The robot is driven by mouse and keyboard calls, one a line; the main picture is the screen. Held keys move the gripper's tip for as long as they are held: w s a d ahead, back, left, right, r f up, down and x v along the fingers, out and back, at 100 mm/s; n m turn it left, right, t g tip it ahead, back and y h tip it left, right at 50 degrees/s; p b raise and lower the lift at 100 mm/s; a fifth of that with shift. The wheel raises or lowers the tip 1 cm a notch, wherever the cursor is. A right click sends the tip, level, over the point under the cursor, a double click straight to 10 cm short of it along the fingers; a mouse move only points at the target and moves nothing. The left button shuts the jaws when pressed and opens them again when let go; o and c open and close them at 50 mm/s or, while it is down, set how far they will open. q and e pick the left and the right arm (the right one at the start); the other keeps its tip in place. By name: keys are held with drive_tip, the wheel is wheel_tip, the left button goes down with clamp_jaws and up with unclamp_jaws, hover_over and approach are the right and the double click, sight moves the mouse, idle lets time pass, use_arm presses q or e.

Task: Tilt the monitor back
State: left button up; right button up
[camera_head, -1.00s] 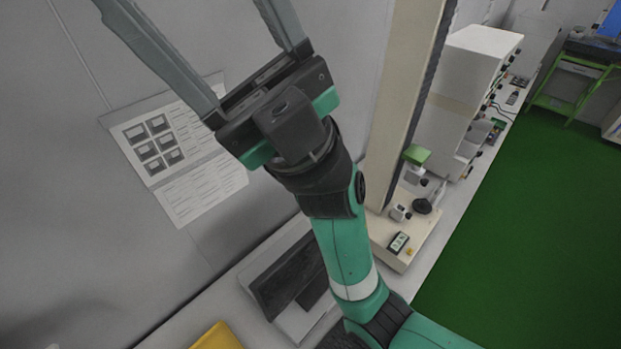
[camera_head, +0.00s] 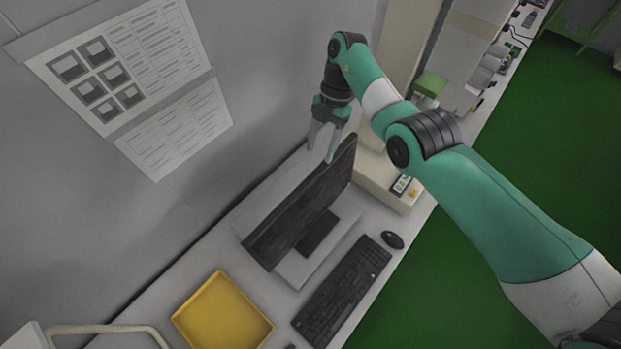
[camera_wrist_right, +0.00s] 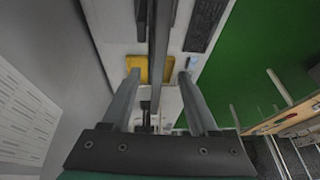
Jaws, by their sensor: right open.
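The black monitor (camera_head: 302,205) stands on its pale base on the white bench in the head view, its screen seen at a slant. My right gripper (camera_head: 320,152) is open, pointing down at the monitor's far upper end. In the right wrist view the monitor (camera_wrist_right: 158,60) shows as a thin dark edge running between the two open fingers (camera_wrist_right: 158,88). I cannot tell whether either finger touches it. My left gripper does not show in the head view.
A black keyboard (camera_head: 342,290) and a mouse (camera_head: 392,240) lie in front of the monitor. A yellow tray (camera_head: 222,314) sits to its lower left. A testing machine's base (camera_head: 385,183) stands beyond the monitor. The grey wall with posters (camera_head: 115,70) is behind it.

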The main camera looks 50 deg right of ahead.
sight(313, 176)
drive_tip(key=x, duration=1.1)
drive_tip(key=shift+f+p, duration=0.15)
drive_tip(key=shift+p, duration=0.15)
clamp_jaws()
idle(0.8)
